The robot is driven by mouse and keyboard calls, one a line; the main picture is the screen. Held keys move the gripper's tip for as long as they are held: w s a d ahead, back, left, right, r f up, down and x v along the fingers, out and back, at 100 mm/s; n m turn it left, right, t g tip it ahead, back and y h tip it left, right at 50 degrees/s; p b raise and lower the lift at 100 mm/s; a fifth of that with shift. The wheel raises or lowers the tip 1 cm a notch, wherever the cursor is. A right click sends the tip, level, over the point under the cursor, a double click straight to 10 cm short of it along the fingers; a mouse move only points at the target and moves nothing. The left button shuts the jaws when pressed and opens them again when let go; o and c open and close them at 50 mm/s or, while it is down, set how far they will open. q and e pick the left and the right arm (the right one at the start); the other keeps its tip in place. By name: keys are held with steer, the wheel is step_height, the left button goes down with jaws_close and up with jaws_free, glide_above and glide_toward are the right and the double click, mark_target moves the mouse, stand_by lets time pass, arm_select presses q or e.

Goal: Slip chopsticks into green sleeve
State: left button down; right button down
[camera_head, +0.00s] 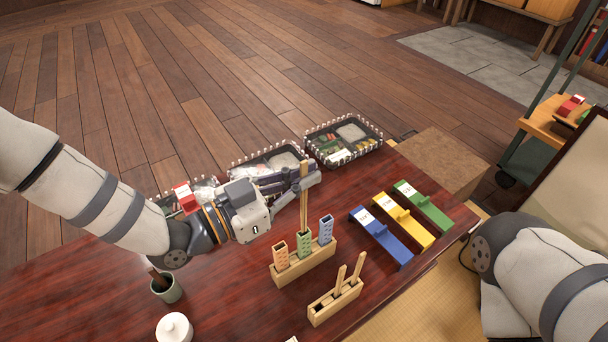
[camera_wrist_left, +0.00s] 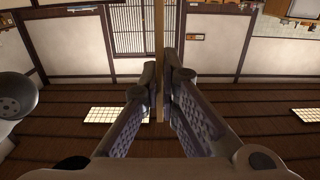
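The green sleeve (camera_head: 304,243) stands upright in a wooden rack (camera_head: 306,262), between an orange sleeve (camera_head: 281,255) and a blue sleeve (camera_head: 326,229). My left gripper (camera_head: 306,181) is shut on a pair of chopsticks (camera_head: 303,210) and holds them upright above the green sleeve. Their lower ends reach the sleeve's mouth; I cannot tell whether they are inside it. In the left wrist view the fingers (camera_wrist_left: 160,85) close on the chopsticks (camera_wrist_left: 159,30). My right gripper is out of view; only my right arm shows.
A second wooden rack (camera_head: 334,304) in front holds more chopsticks. Blue (camera_head: 381,239), yellow (camera_head: 405,222) and green (camera_head: 424,206) rests lie to the right. Bento boxes (camera_head: 343,139) line the back edge. A green cup (camera_head: 166,289) and white lidded pot (camera_head: 174,328) stand front left.

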mark_target(301, 194)
arm_select(q)
steer(key=shift+f+b, duration=0.4)
steer(key=shift+f, duration=0.35)
stand_by(0.3)
steer(key=shift+f+b, duration=0.55)
steer(key=shift+f, duration=0.35)
steer(key=shift+f+b, duration=0.6)
steer(key=shift+f, duration=0.4)
steer(key=shift+f, duration=0.1)
steer(key=shift+f+b, duration=0.6)
steer(key=shift+f, duration=0.35)
